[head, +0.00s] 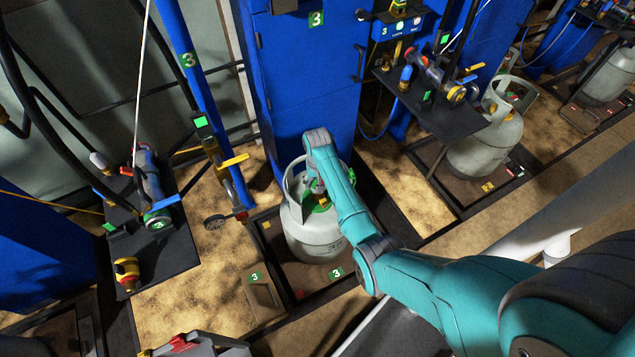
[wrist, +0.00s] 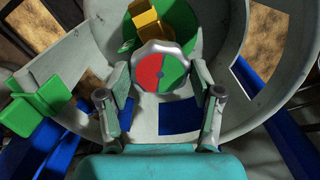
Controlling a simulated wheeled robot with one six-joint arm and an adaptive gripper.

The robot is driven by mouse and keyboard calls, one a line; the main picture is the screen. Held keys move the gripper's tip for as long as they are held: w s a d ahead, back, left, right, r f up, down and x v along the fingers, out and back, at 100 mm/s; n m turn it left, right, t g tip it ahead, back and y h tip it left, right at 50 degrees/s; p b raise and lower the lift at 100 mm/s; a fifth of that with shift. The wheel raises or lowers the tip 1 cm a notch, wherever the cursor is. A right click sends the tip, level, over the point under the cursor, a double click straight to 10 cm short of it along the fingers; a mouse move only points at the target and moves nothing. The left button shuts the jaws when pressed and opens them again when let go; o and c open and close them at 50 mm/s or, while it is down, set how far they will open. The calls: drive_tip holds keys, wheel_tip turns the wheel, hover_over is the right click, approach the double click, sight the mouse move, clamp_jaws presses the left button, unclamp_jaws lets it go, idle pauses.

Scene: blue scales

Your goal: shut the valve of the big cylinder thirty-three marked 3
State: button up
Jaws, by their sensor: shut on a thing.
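The big grey cylinder (head: 318,240) stands upright on a dark scale platform with green 3 tags, below the blue cabinet. Its collar (wrist: 245,95) curves around the valve in the wrist view. The valve knob (wrist: 160,73) is a silver wheel with a face half red, on the left, and half green, on the right. A yellow valve body (wrist: 145,18) and a green part sit behind it. My gripper (wrist: 161,85) is inside the collar, its two fingers shut on the knob from both sides. In the head view my wrist hides most of the valve.
A blue post (head: 188,75) marked 3 stands left of the cylinder. A black shelf (head: 165,235) with tools is further left. Another grey cylinder (head: 487,142) and a black shelf (head: 440,115) are at the right. A green block (wrist: 55,95) sits left of my fingers.

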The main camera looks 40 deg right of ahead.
drive_tip(key=m, duration=0.5)
drive_tip(key=shift+m, duration=0.3)
drive_tip(key=m, duration=0.5)
idle(0.4)
drive_tip(key=o, duration=1.1)
drive_tip(key=shift+o, duration=0.2)
drive_tip(key=shift+r, duration=0.1)
wheel_tip(320, 180, up, 12)
